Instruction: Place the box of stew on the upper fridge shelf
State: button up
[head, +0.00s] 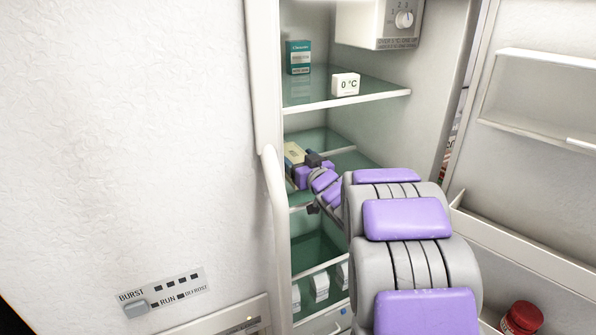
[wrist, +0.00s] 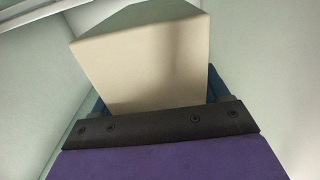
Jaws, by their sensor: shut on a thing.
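My gripper (head: 312,163) is inside the open fridge, below the upper shelf (head: 345,99) and at about the height of the middle shelf. It is shut on a cream box (head: 293,153), which I take to be the box of stew; its label cannot be read. In the wrist view the box (wrist: 145,65) fills the space beyond the dark gripper edge (wrist: 160,124), with a plain pale face showing. I cannot tell whether the box touches the middle shelf.
A dial housing (head: 381,22) hangs above. The fridge door (head: 530,110) stands open at the right, with a red-lidded jar (head: 523,317) low down.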

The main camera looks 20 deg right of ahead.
aim_at(289, 182)
jog(key=a+f, duration=0.1)
jog(key=a+f+b, duration=0.1)
jog(key=f, duration=0.1)
jog(key=shift+a+r, duration=0.25)
jog(key=shift+a, duration=0.3)
jog(key=shift+d+f, duration=0.1)
jog(key=o, duration=1)
jog(key=shift+d+f, duration=0.1)
jog(key=shift+d, duration=0.25)
jog(key=shift+c, duration=0.2)
jog(key=o, duration=0.5)
jog(key=shift+d, duration=0.8)
jog(key=shift+c, duration=0.2)
jog(key=shift+a, duration=0.8)
jog(key=shift+s+a, duration=0.15)
jog(key=s+d+p, duration=0.1)
jog(key=s+p, duration=0.1)
jog(key=s, duration=0.9)
jog(key=shift+s+d, duration=0.35)
jog(key=shift+s, duration=0.05)
jog(key=shift+a, duration=0.1)
